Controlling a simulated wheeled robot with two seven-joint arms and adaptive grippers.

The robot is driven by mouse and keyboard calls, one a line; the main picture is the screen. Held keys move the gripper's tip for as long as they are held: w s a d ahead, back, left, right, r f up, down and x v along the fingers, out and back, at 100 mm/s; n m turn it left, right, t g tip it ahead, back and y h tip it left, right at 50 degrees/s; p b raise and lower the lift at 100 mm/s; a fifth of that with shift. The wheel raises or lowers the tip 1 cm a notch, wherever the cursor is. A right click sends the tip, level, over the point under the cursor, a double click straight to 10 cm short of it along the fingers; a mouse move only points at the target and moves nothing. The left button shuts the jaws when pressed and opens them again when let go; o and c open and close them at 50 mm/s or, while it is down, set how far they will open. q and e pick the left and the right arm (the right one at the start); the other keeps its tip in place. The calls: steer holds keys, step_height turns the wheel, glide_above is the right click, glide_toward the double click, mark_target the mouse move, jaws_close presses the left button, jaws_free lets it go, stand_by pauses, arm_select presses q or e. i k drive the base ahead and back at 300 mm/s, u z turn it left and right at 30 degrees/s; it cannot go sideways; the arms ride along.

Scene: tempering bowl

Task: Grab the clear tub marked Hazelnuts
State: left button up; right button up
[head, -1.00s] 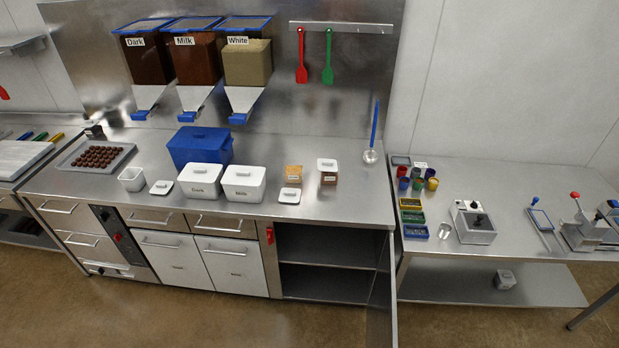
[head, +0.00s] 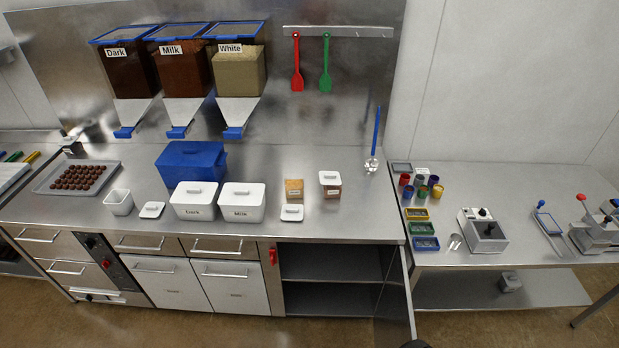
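Two small clear tubs stand on the steel counter, right of the middle. One clear tub (head: 294,189) has no lid on and holds a tan-orange filling; a loose white lid (head: 292,212) lies in front of it. The other clear tub (head: 332,192) holds a brown filling and has a white lid (head: 330,177) on top. Both carry small pale labels, too small to read, so I cannot tell which one says Hazelnuts. Neither of my grippers is in view.
White tubs marked Dark (head: 194,202) and Milk (head: 242,204) stand left of the clear tubs, with a blue box (head: 191,162) behind. An open cabinet door (head: 407,290) juts out below.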

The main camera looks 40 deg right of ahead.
mark_target(330, 192)
steer(key=i, duration=0.5)
steer(key=z, duration=0.9)
